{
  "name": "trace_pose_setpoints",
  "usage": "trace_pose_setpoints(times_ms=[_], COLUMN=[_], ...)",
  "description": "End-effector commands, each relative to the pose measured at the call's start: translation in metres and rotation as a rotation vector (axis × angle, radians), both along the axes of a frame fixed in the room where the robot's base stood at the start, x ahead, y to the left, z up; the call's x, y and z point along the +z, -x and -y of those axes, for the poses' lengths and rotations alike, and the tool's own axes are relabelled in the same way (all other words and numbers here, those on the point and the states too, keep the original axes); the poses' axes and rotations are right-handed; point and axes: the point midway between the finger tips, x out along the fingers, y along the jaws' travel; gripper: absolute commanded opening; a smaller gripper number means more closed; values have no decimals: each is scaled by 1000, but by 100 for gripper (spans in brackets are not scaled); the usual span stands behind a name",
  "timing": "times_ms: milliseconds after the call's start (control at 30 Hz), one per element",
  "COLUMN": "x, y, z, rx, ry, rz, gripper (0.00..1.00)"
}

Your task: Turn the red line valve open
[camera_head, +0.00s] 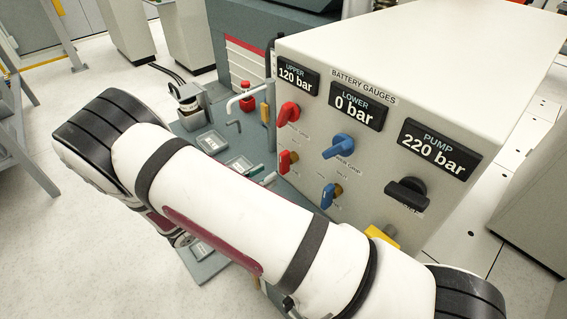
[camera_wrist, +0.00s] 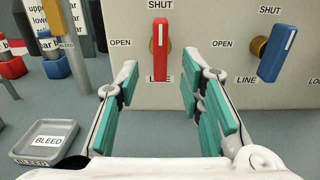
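The red line valve (camera_wrist: 162,50) has a red lever on a brass stem on the front panel. In the wrist view its lever stands upright, its white mark toward the SHUT label, with OPEN to its left and LINE below. My gripper (camera_wrist: 157,90) has its teal-padded fingers apart, one on each side below the lever, with nothing between them. In the head view the red line valve (camera_head: 284,162) shows just above my arm.
A blue line valve (camera_wrist: 276,54) stands upright to the right. A grey BLEED tray (camera_wrist: 45,140) lies at lower left. The battery gauges box (camera_head: 390,115) reads upper 120 bar, lower 0 bar, pump 220 bar. A larger red valve (camera_head: 288,113) sits above.

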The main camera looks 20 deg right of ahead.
Motion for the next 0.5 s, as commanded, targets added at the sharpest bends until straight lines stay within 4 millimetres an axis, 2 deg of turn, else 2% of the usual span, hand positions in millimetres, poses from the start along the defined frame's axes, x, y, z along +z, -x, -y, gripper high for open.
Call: trace_pose_setpoints(times_ms=[33, 233, 500], x=[0, 0, 0], y=[-4, -18, -29], z=[11, 45, 70], rx=[-4, -4, -1], ry=[1, 0, -2], rz=[1, 1, 1], gripper=[35, 35, 35])
